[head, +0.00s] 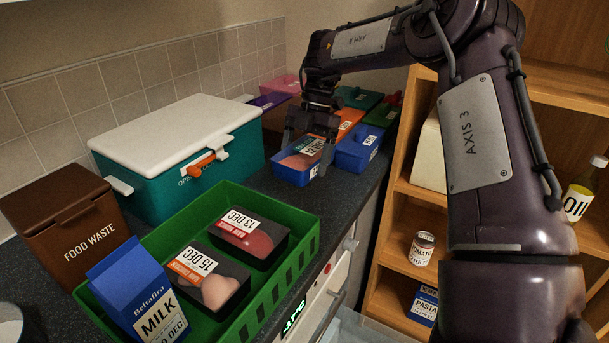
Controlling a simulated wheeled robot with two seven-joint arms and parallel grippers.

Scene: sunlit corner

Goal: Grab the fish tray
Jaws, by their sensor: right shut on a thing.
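The fish tray appears to be the small blue tray (283,172) with pinkish contents and a date label, on the dark counter beyond the green crate. My right gripper (310,160) reaches down over it from the right, with its fingers around the tray, shut on it. The label is partly covered by the fingers, so its words are hard to read. I cannot tell whether the tray is lifted off the counter. My left gripper is not in view.
A green crate (308,222) holds two meat trays and a milk carton (140,296). A teal cool box (236,160) and brown food waste bin (60,222) stand left. Wooden shelves (398,292) are at right.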

